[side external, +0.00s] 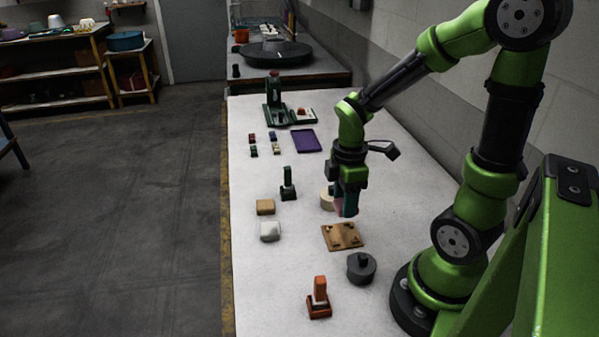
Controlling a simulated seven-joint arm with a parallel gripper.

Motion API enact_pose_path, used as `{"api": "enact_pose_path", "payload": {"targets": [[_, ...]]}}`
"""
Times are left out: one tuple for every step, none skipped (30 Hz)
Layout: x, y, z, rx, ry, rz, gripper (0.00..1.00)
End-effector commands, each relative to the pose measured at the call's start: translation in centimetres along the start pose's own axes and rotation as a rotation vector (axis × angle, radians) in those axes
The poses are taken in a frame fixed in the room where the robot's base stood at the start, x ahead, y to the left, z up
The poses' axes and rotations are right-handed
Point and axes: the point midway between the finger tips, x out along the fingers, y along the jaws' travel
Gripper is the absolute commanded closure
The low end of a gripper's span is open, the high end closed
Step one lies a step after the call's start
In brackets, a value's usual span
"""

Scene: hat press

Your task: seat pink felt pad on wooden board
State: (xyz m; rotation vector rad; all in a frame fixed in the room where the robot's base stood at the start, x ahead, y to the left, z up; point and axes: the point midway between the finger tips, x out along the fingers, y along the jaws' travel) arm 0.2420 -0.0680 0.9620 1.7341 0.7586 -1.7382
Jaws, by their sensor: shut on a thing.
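The wooden board (342,243) lies flat on the white table, with several small dark marks or fittings on its top. My gripper (346,214) points down just above and behind the board's far edge, apart from it. It is shut on a small pink piece, the pink felt pad (338,208), of which only a sliver shows between the fingers. The rest of the pad is hidden by the fingers, so its tilt cannot be told.
A cream round block (326,201) stands close left of my gripper. A dark grey knobbed cylinder (361,268) sits right in front of the board. Tan (265,207) and white (270,232) blocks, a green stamp (288,186) and an orange one (319,300) stand around.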

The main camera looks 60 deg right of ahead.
Motion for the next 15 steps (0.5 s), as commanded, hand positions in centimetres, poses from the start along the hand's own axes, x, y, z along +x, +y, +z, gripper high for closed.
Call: {"api": "enact_pose_path", "payload": {"targets": [[0.0,0.1,0.0,0.02,0.001,0.002,0.79],[0.1,0.1,0.0,0.029,0.001,0.002,0.79],[0.2,0.1,-0.1,0.036,0.001,0.002,0.79],[0.3,0.1,-0.1,0.039,0.0,0.002,0.79],[0.4,0.1,-0.1,0.041,0.0,0.002,0.79],[0.7,0.1,-0.1,0.042,0.0,0.001,0.79],[0.9,0.1,-0.1,0.041,-0.001,0.001,0.79],[1.1,0.1,-0.1,0.04,-0.001,0.001,0.79],[1.5,0.1,0.0,0.04,-0.001,-0.001,0.79],[1.8,0.1,0.0,0.039,-0.001,0.0,0.79],[2.0,0.0,0.0,0.039,-0.001,-0.001,0.79],[2.5,0.0,0.0,0.04,-0.001,-0.002,0.79],[2.8,0.0,0.0,0.04,-0.001,-0.002,0.79],[3.1,0.0,0.0,0.039,-0.001,-0.001,0.79],[3.5,0.0,0.0,0.039,-0.001,-0.002,0.79]]}}
